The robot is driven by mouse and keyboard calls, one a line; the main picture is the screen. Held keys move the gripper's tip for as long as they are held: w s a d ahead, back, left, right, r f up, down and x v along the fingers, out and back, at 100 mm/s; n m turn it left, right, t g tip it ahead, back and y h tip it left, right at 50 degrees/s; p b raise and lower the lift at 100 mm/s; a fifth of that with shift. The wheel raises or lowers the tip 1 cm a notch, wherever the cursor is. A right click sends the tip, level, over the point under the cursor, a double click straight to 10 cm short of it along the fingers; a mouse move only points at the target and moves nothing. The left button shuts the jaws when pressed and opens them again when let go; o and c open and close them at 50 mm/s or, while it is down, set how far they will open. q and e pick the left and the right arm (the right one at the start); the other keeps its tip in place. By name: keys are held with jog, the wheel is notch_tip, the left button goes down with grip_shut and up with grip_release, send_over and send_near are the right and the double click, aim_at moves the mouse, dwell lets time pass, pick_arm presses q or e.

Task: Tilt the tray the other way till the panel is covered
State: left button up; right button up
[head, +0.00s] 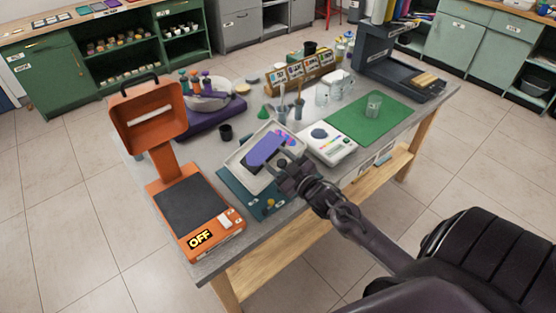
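The shallow pale tray (238,164) is near the middle of the table, over a dark teal mat (235,191). A purple panel (262,151) lies in it. Pink and light blue patches show at the panel's upper right end; the rest of its visible face is plain purple. My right gripper (285,170) is at the tray's near right edge and hides part of it. The fingertips are too small and dark to show whether they close on the rim. I cannot tell how far the tray tilts. My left gripper is not in view.
An orange device (175,180) marked OFF stands left of the tray. A white scale-like device (328,145) is close on the right, before a green mat (355,125) with a glass (373,104). Small cups (282,113) with sticks stand behind the tray.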

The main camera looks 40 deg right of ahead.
jog(key=s+b, duration=0.2)
jog(key=s, duration=0.5)
jog(key=shift+s+d, duration=0.3)
jog(key=shift+s, duration=0.1)
dwell(0.3)
